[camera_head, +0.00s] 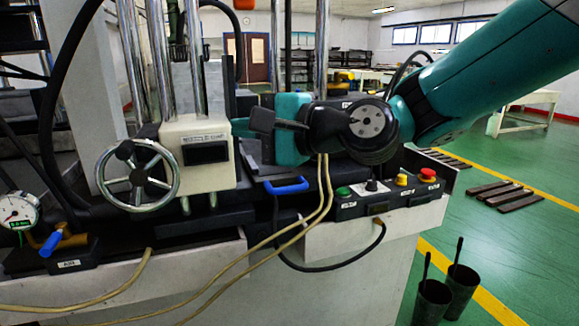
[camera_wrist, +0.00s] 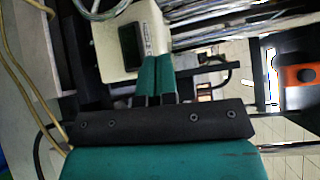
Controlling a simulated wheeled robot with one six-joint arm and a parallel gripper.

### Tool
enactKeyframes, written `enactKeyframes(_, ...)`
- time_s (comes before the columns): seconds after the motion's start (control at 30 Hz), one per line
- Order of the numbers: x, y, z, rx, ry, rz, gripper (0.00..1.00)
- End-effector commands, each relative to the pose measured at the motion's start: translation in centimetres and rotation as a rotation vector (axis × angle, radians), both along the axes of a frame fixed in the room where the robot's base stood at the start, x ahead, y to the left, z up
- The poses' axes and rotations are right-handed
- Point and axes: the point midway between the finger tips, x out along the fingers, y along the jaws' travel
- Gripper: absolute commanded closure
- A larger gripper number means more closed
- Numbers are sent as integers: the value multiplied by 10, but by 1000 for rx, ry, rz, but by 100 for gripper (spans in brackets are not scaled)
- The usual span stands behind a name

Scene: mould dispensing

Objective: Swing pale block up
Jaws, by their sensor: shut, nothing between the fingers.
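Part of the block's right side is hidden by the gripper.
A chrome handwheel (camera_head: 138,176) is in front of the block's left side. A blue handle (camera_head: 287,186) lies below my wrist, and a control box (camera_head: 385,196) with coloured buttons is to its right. Cream hoses (camera_head: 322,205) hang in front. Two dark buckets (camera_head: 445,294) stand on the floor.

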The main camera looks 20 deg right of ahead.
Motion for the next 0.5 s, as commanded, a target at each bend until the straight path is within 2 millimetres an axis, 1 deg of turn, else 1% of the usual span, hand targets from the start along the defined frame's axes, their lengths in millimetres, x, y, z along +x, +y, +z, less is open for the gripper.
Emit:
enactKeyframes(0.03,16,-10,-33,134,18,-55,100)
enactKeyframes(0.1,35,-27,-43,348,41,-122,100)
enactKeyframes(0.17,50,-44,-52,530,57,-167,100)
enactKeyframes(0.23,63,-66,-63,729,68,-206,100)
enactKeyframes(0.3,73,-87,-73,905,73,-231,100)
enactKeyframes(0.4,82,-113,-83,1102,74,-249,100)
enactKeyframes(0.5,86,-131,-89,1230,69,-255,100)
